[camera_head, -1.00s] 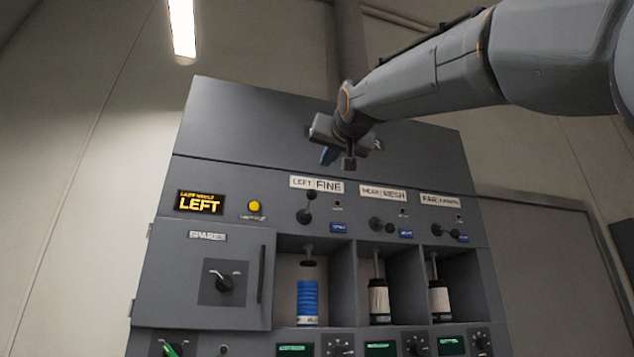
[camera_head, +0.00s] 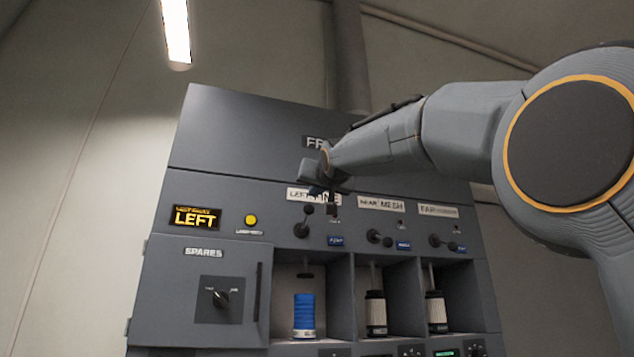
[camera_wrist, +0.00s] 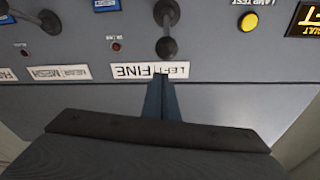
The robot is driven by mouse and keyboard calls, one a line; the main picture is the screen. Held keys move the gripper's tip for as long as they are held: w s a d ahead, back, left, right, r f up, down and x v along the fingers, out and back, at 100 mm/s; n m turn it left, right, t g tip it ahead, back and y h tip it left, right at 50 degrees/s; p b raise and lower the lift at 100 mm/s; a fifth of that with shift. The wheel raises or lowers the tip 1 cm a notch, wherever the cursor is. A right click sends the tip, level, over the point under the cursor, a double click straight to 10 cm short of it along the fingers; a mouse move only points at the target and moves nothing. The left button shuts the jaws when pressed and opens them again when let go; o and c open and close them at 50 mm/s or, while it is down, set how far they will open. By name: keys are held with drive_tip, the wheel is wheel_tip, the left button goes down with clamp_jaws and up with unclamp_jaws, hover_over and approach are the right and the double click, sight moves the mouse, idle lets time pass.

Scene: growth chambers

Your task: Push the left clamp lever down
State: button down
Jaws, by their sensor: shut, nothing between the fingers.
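The left clamp lever (camera_head: 303,221) is a black lever with a ball knob at its upper end and a round pivot below, tilted upward under the "LEFT FINE" label (camera_head: 299,194). In the wrist view the lever (camera_wrist: 167,25) appears upside down, just beyond the fingertips. My gripper (camera_head: 325,203) is shut and empty, in front of the label, just above and right of the knob. In the wrist view my gripper (camera_wrist: 161,80) overlaps the label's lower edge.
The near mesh lever (camera_head: 380,238) and the far lever (camera_head: 443,243) lie sideways to the right. Below the left lever, a blue ribbed cartridge (camera_head: 304,315) stands in an open bay. A lit "LEFT" display (camera_head: 195,217) and yellow lamp button (camera_head: 250,220) are at left.

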sight(307, 214)
drive_tip(key=shift+s+a+f, duration=0.1)
drive_tip(key=shift+a+f, duration=0.05)
drive_tip(key=shift+f, duration=0.95)
drive_tip(key=shift+f+b, duration=0.15)
drive_tip(key=shift+b, duration=0.6)
